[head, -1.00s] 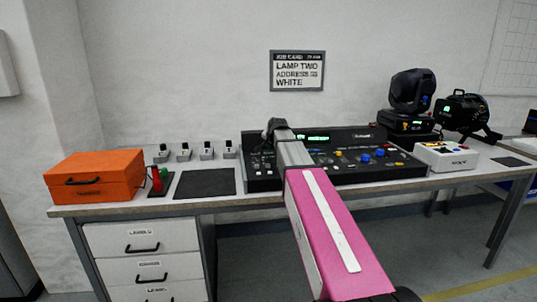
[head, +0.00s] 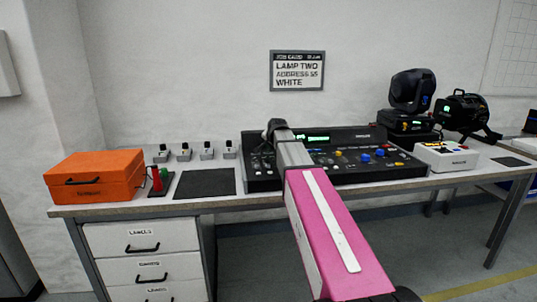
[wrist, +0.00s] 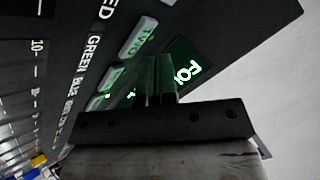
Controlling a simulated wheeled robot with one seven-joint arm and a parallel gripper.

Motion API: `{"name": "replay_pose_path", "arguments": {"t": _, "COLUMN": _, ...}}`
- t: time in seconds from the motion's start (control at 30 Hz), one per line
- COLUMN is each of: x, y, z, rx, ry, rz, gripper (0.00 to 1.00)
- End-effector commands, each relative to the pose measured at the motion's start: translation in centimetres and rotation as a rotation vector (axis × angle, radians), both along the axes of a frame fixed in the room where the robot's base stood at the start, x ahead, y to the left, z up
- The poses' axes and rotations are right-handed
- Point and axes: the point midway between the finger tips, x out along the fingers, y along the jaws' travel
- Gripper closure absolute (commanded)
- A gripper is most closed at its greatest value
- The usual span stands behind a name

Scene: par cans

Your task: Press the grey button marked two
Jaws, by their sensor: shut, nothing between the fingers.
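The black lighting console (head: 400,172) stands on the bench in the head view, partly hidden by my arm. In the wrist view a grey button (wrist: 137,37) has a small slanted label that seems to read TWO. More grey buttons (wrist: 112,78) run in a row down and left of it. My gripper (wrist: 155,62) is shut and empty, its fingers close to the console face, just below and right of the TWO button in the picture. I cannot tell whether the fingertips touch the console. In the head view the fingertips are hidden.
A green-lit display (wrist: 187,65) is right of the fingers. A white box with buttons (head: 447,156) and lamps (head: 411,95) stand right of the console. An orange case (head: 95,177) and a dark mat (head: 205,183) lie left. A job card (head: 297,71) hangs behind.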

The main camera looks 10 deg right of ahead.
Motion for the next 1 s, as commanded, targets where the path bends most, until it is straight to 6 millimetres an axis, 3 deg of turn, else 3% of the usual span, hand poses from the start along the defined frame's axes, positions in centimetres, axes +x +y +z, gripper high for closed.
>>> {"name": "replay_pose_path", "arguments": {"t": 1.0, "x": 0.00, "y": 0.00, "z": -1.03, "rx": 0.001, "ry": -0.001, "rz": 0.001, "gripper": 1.00}}
